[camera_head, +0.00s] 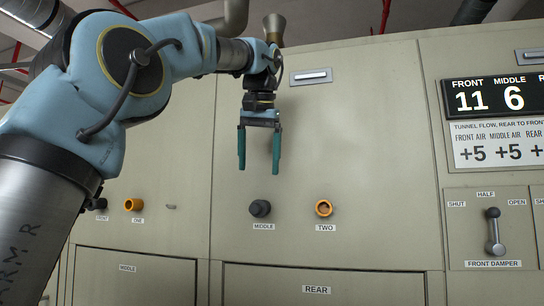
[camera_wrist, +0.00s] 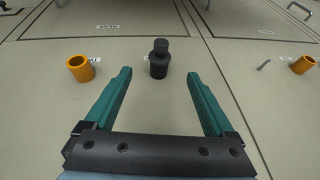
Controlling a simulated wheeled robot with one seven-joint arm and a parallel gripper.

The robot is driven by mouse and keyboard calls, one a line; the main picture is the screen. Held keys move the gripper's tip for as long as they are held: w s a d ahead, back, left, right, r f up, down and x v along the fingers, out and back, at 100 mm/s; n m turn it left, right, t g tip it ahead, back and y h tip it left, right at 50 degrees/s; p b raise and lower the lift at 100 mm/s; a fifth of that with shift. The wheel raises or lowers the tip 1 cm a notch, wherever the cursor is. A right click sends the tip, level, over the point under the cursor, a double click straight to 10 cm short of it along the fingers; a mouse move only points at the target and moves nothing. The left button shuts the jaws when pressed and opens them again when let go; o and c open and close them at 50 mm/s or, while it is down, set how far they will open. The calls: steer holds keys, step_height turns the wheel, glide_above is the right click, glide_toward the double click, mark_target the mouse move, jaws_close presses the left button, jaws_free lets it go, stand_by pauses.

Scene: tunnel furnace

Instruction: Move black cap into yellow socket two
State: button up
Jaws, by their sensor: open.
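A black cap (camera_head: 260,208) sits on the upright panel above the label MIDDLE. It also shows in the wrist view (camera_wrist: 159,60), ahead of and between my fingers. The yellow socket two (camera_head: 324,208), an open-ended ring above the label TWO, is to its right in the head view. In the wrist view this socket (camera_wrist: 80,68) is at the left and looks empty. My gripper (camera_head: 259,170), with green fingers, is open and empty. It points down above the black cap in the head view, apart from it. It also shows in the wrist view (camera_wrist: 159,76).
Another yellow socket (camera_head: 133,204), labelled ONE, and a second dark cap (camera_head: 98,204) are farther left. A small peg (camera_head: 171,207) sticks out between the two groups. A damper lever (camera_head: 494,232) is at the right. A handle (camera_head: 311,77) is above.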

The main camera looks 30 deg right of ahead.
mark_target(257, 202)
steer(key=x, duration=1)
steer(key=shift+w+f, duration=0.2)
steer(key=shift+f, duration=0.05)
jaws_close()
steer(key=shift+s+a+b, duration=1.15)
steer(key=shift+s+a, duration=0.55)
steer(key=shift+s, duration=0.1)
steer(key=s+a+b, duration=0.3)
steer(key=s+a, duration=0.3)
steer(key=s, duration=0.1)
steer(key=shift+s+a+b, duration=0.2)
steer(key=shift+a+b, duration=0.2)
